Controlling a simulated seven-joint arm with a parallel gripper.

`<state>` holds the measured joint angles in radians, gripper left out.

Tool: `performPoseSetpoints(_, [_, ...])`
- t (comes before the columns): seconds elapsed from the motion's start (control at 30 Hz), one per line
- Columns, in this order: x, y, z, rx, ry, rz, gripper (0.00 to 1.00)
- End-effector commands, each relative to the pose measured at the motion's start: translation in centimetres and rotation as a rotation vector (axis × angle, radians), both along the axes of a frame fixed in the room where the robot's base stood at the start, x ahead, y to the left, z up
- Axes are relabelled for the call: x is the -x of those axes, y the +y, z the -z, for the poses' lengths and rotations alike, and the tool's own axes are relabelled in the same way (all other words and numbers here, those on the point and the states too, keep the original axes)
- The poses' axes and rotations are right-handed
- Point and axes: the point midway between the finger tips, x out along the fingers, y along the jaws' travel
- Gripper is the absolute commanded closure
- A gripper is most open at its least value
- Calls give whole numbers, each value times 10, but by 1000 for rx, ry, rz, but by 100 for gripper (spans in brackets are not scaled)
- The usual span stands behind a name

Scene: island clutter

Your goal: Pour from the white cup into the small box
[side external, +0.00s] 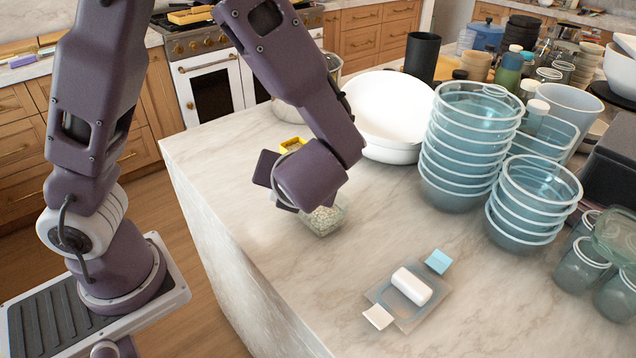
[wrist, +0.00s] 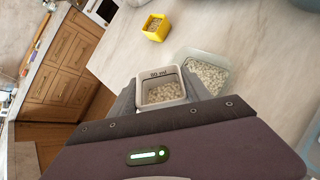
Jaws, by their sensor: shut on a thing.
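In the side view my gripper (side external: 277,182) is low over the counter and hides most of the cup. A clear small box (wrist: 207,70) with pale grains stands just right of and beyond the cup; it also shows in the side view (side external: 326,221), partly behind my gripper. A small yellow box (wrist: 155,27) with grains stands farther off; in the side view it shows (side external: 292,143) behind my wrist.
A clear tray (side external: 376,294) with a white roll-like piece lies on the counter in front, with a light-blue block (side external: 438,262) beside it. Stacked blue-tinted bowls (side external: 465,150) and a large white bowl (side external: 389,115) crowd the back right. The counter's left edge is close.

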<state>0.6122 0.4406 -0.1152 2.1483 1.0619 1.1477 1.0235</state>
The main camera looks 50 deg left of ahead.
Motion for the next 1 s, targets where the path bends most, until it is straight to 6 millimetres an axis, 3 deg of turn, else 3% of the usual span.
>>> performPoseSetpoints(1.0, [-12,0,6,0,140,0,87])
